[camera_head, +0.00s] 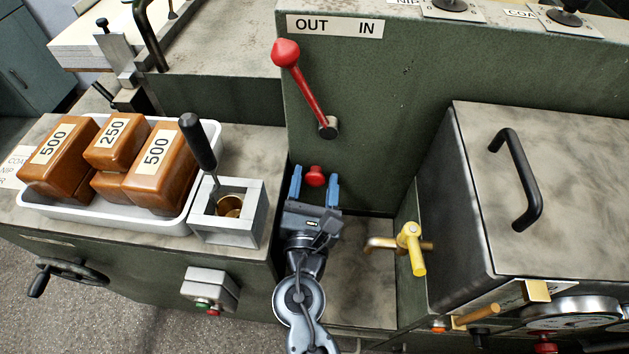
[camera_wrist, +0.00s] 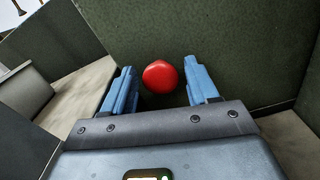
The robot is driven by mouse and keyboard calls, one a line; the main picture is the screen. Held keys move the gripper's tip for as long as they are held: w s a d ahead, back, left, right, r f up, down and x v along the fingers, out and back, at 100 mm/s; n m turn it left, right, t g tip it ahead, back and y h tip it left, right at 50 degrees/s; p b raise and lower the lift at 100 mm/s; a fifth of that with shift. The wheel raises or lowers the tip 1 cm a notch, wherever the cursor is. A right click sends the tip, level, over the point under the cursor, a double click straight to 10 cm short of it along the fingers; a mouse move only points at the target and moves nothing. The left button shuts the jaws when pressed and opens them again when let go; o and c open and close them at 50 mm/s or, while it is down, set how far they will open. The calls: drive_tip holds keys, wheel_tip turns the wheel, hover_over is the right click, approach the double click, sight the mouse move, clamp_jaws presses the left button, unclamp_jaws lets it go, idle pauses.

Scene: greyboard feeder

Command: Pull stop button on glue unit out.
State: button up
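A round red button (camera_head: 315,177) sits low on the dark green machine wall (camera_head: 375,110), below the red lever. It also shows in the wrist view (camera_wrist: 160,77). My gripper (camera_head: 314,185) is open, with one blue finger on each side of the red button. In the wrist view the fingers (camera_wrist: 163,88) stand apart, with a visible gap on both sides of the button. I see no contact. How far the fingertips are from the wall is hard to tell. No label on the button is readable.
The red-knobbed lever (camera_head: 303,87) rises above the button, under an OUT/IN plate (camera_head: 335,26). A yellow tap (camera_head: 411,247) and a large metal box (camera_head: 550,190) stand right. A white tray (camera_head: 125,222) of brown blocks and a square cup holder (camera_head: 228,238) stand left.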

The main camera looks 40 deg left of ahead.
clamp_jaws()
idle(0.3)
drive_tip(key=shift+s+d, duration=0.35)
drive_tip(key=shift+s, duration=0.15)
drive_tip(key=shift+o, duration=1)
unclamp_jaws()
drive_tip(key=v, duration=0.8)
drive_tip(key=shift+a, duration=0.1)
